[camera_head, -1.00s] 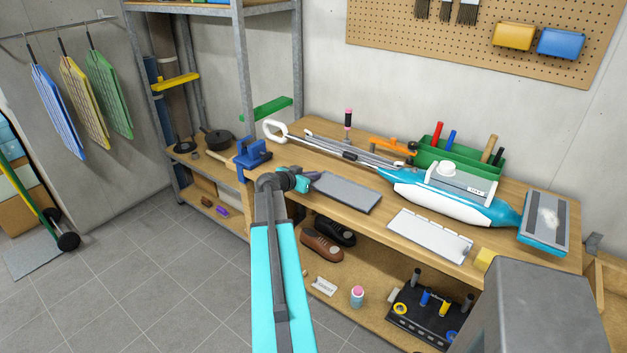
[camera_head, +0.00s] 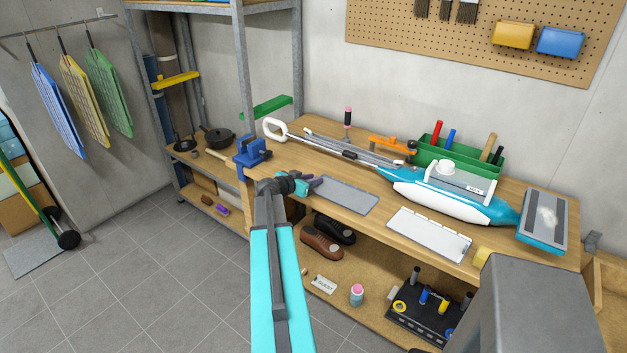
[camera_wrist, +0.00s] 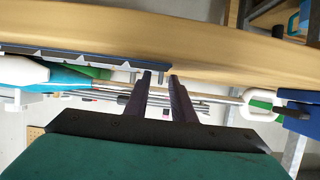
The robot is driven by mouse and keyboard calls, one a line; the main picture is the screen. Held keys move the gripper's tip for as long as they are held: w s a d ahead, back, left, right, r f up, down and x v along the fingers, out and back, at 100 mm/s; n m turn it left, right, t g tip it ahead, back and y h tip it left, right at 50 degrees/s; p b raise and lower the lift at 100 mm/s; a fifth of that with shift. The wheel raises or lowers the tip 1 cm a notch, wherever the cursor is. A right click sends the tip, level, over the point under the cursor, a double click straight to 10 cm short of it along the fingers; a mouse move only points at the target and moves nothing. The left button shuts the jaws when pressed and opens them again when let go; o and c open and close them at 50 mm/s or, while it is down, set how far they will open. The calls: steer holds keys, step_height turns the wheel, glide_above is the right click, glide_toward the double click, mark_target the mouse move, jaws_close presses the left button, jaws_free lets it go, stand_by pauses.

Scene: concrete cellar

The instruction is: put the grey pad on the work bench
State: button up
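The grey pad (camera_head: 346,195) lies flat on the work bench (camera_head: 285,157), near its front edge, left of a white tray. My gripper (camera_head: 317,183) is at the pad's left end, low over the bench top. In the wrist view the two dark fingers (camera_wrist: 161,74) stand apart with a gap between them, so the gripper is open. The pad's dark edge (camera_wrist: 100,61) runs in from the left there and ends close to the fingertips. Whether a finger still touches the pad cannot be told.
A blue vise (camera_head: 252,152) is left of my gripper. A blue-and-white steam mop (camera_head: 440,200) lies behind the pad. The white tray (camera_head: 430,233) is to its right. A green tool box (camera_head: 460,157) stands at the back. Shoes (camera_head: 322,240) sit on the lower shelf.

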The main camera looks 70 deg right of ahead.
steer(key=shift+r, duration=0.1)
steer(key=b+v, duration=0.3)
steer(key=v, duration=0.9)
steer(key=shift+b, duration=0.35)
stand_by(0.6)
steer(key=w+a+f+n+t+y, duration=0.1)
steer(key=w+a+f+n+y, duration=0.4)
steer(key=a+f, duration=0.75)
steer(key=w+a+f+n+t+y, duration=0.1)
steer(key=w+a+f+n, duration=0.35)
steer(key=a+f, duration=0.75)
steer(key=s+a+f+n+g+y, duration=0.1)
steer(key=a+f+n+y, duration=0.1)
steer(key=a+f, duration=0.55)
steer(key=s+a+f+n+y, duration=0.15)
steer(key=a+f, duration=0.25)
steer(key=a, duration=0.6)
steer(key=s+a+f+n+g+y, duration=0.1)
steer(key=s+a+f+n, duration=0.15)
steer(key=a+f, duration=0.5)
steer(key=s+a+f+n+g+y, duration=0.1)
steer(key=s+a+n, duration=0.1)
steer(key=s+a, duration=0.3)
steer(key=s+a+f+n+g+y, duration=0.1)
steer(key=s+a+f+n, duration=0.1)
steer(key=s+a, duration=0.4)
steer(key=a+n, duration=0.1)
steer(key=a, duration=0.4)
steer(key=shift+a+f+n+y, duration=0.25)
steer(key=shift+a+n+y, duration=0.1)
